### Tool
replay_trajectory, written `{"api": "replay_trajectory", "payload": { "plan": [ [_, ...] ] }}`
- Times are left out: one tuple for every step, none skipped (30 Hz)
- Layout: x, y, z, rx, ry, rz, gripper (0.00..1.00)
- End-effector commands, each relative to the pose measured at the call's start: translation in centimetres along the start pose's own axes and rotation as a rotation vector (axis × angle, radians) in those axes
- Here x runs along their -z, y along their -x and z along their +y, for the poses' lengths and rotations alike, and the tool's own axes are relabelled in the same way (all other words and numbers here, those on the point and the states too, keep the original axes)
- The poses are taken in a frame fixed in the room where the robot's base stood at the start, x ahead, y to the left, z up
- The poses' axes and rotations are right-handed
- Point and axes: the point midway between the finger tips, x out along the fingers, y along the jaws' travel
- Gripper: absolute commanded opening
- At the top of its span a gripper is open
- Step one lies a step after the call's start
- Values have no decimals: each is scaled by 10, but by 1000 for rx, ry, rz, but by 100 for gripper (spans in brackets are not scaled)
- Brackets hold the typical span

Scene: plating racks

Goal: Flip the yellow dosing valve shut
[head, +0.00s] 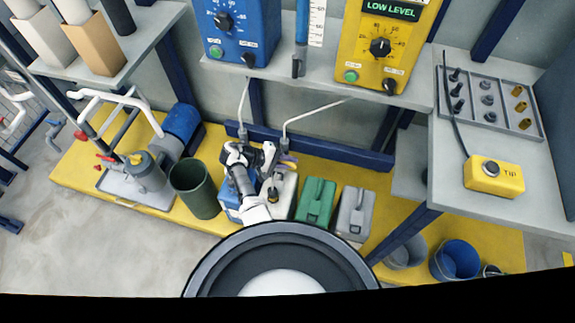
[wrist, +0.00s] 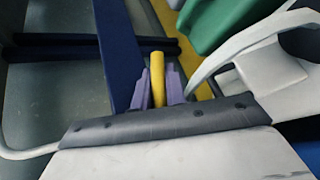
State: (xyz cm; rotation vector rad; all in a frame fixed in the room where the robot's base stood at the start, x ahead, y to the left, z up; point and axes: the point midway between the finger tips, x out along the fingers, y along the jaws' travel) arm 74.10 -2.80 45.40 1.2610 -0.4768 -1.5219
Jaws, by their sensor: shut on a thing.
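The yellow dosing valve shows as a yellow handle (wrist: 158,72) in the wrist view, standing between the two purple fingers of my gripper (wrist: 160,88). The fingers are shut on it, one on each side. The valve's body and lower end are hidden behind my gripper's grey and white housing. In the head view my gripper (head: 287,160) is low in front of the back wall, above the jerrycans. My arm hides most of the valve there, so I cannot tell its angle.
Green (head: 316,202) and grey (head: 355,213) jerrycans stand to the right of my arm, and a dark green bin (head: 196,188) stands to the left. Thin pale hoses (head: 310,114) hang close by. A yellow cabinet (head: 385,45) reading LOW LEVEL stands above.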

Motion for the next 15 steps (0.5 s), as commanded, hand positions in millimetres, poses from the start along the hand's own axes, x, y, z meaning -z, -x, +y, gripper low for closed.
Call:
{"api": "replay_trajectory", "payload": {
  "plan": [
    [1,-2,-2,-27,14,-20,0],
    [1,-2,-1,-43,22,-32,0],
    [0,-1,0,-62,32,-47,0],
    [0,-2,0,-76,40,-57,0],
    [-1,-1,1,-89,46,-68,0],
    [-1,-1,2,-104,53,-80,0],
    [-1,-1,2,-116,59,-87,0],
    [-2,0,3,-127,65,-95,0],
    [-2,0,3,-139,71,-105,0],
    [-2,0,4,-147,76,-111,0],
    [-3,0,4,-155,80,-117,0],
    [-3,0,4,-164,85,-124,0],
    [-3,0,5,-170,88,-128,0],
    [-3,0,5,-175,91,-132,0],
    [-4,1,5,-180,94,-136,0]
  ]
}}
